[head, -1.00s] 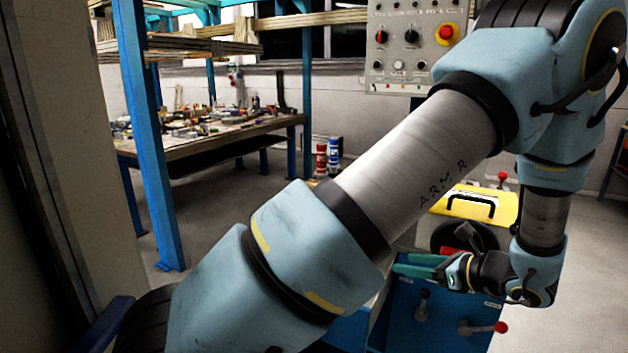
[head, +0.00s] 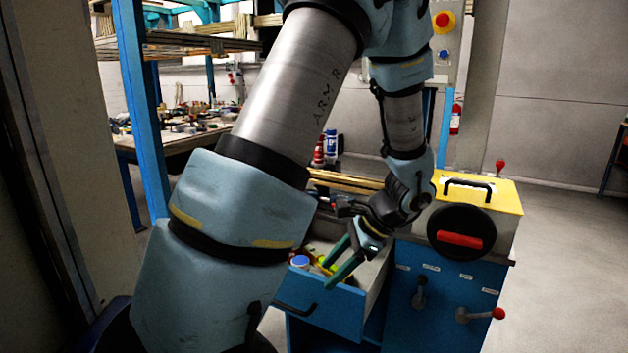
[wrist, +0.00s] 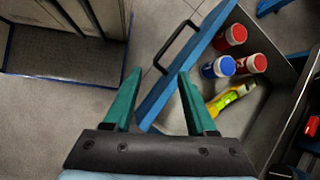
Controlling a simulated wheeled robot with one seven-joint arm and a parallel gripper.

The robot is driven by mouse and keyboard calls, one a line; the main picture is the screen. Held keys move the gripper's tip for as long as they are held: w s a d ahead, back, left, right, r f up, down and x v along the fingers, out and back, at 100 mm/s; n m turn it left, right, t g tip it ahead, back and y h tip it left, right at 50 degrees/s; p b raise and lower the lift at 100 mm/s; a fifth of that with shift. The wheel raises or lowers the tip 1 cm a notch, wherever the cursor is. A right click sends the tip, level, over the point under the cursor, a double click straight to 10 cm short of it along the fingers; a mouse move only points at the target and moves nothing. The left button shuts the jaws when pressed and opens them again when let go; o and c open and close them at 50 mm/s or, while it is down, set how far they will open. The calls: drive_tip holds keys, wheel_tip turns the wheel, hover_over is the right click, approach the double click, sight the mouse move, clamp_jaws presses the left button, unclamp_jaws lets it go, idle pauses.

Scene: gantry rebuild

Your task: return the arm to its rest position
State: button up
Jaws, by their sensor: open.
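My gripper (head: 345,262) is open, with green fingers spread and nothing between them. In the head view it hangs at the end of my bent arm, over the open blue drawer. In the wrist view my gripper (wrist: 152,98) points past the drawer front (wrist: 172,92), with the floor showing between and left of the fingers. My arm's grey link and blue-grey housings cover much of the middle of the head view. I cannot tell the exact gap between the fingers and the drawer.
The open drawer (head: 335,305) holds red and blue cans (wrist: 216,67) and a yellow-green item (wrist: 230,99). A blue cabinet (head: 445,290) carries levers and a yellow-topped box (head: 485,190). A cluttered workbench (head: 180,140) stands behind left. Floor is free at right.

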drive_tip(key=s+a+n+h+b, duration=0.3)
drive_tip(key=a+n+h, duration=0.4)
drive_tip(key=n, duration=0.8)
drive_tip(key=a+b, duration=0.1)
drive_tip(key=a, duration=0.2)
drive_tip(key=shift+a, duration=0.35)
drive_tip(key=shift+s, duration=0.1)
drive_tip(key=shift+c, duration=0.4)
